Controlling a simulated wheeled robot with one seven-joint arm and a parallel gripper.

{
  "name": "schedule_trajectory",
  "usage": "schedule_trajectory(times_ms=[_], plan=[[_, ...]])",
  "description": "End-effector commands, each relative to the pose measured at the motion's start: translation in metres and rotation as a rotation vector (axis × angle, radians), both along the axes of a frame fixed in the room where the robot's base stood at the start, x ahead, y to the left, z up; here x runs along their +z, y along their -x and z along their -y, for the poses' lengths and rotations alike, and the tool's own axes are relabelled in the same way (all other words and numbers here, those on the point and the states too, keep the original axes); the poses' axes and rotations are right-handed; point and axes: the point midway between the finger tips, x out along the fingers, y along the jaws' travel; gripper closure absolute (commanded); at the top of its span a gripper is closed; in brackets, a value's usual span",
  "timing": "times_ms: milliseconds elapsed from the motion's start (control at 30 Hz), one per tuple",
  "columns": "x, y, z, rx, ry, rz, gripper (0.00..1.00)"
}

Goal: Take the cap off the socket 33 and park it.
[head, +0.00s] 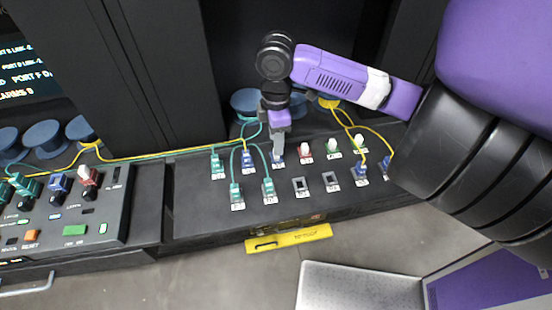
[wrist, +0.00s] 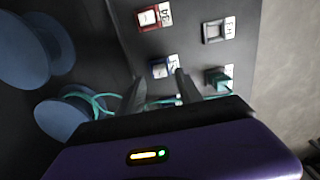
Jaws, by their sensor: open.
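My gripper (head: 279,146) points down at the top row of the socket panel (head: 220,215). In the wrist view its fingers (wrist: 159,77) are open and apart. A dark blue cap (wrist: 160,69) on a socket lies in the gap between the fingertips; neither finger clearly touches it. In the head view this blue cap (head: 278,160) is mostly hidden below the fingers. Its label is too blurred to read, so I cannot confirm it is 33. A red cap (head: 306,150) stands to its right, and it also shows in the wrist view (wrist: 152,17).
Teal plugs (head: 268,190) and a blue plug (head: 248,160) with cables stand close to the left. Empty sockets (head: 301,187) are in the lower row. Green-white caps (head: 333,147) and yellow cables are right. A yellow tray (head: 289,239) lies in front; blue spools (head: 245,101) stand behind.

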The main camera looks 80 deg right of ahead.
Motion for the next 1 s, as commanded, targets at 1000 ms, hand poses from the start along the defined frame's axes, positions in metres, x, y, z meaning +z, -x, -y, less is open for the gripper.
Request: schedule_trajectory(times_ms=[1000], plan=[[-0.040, 0.000, 0.000, 0.000, 0.000, 0.001, 0.58]])
